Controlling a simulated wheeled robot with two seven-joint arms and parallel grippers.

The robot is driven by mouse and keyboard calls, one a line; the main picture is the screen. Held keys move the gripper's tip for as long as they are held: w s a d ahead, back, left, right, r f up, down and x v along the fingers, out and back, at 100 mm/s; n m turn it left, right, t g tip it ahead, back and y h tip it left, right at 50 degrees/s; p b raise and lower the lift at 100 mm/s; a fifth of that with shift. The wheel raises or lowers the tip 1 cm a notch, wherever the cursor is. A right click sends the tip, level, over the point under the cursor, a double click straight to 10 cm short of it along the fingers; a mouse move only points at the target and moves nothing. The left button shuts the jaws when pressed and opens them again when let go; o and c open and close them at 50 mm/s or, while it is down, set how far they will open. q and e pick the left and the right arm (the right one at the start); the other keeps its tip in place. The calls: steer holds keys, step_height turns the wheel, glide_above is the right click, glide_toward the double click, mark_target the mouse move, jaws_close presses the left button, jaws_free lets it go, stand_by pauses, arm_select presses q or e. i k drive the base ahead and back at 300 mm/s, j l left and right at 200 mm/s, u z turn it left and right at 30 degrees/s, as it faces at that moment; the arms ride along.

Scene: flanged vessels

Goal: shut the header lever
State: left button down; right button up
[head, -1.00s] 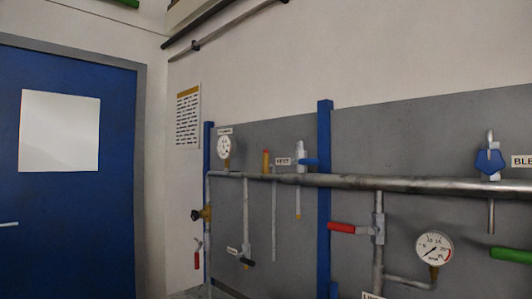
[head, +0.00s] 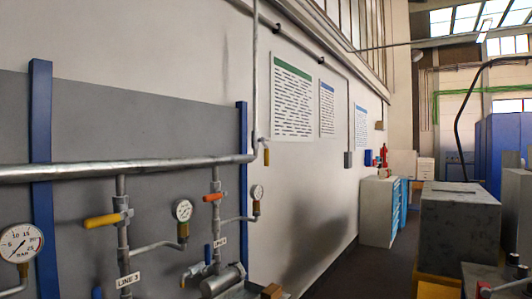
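A thick grey header pipe (head: 130,168) runs along the wall panel from the left edge to an elbow near the blue post. A yellow lever (head: 103,220) sits on the drop pipe above the LINE 3 label (head: 128,281) and points left, across the pipe. An orange lever (head: 212,197) sits on the drop pipe further right. A small blue lever (head: 207,253) stands upright below it. A small yellow part (head: 266,156) hangs at the header's right end. No label here names a header lever, so I cannot tell which it is. Neither gripper is in view.
Pressure gauges (head: 20,243) (head: 183,210) stick out from the pipes. Blue posts (head: 41,160) flank the panel. A grey block (head: 459,222) and a cabinet (head: 380,212) stand at the right. Dark floor (head: 345,272) lies open between wall and block.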

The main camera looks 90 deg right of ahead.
mark_target(267, 151)
steer(key=z, duration=1)
steer(key=i+z, duration=0.1)
steer(key=z, duration=0.9)
steer(key=i+z, duration=0.1)
steer(key=z, duration=0.85)
steer(key=i+j, duration=0.05)
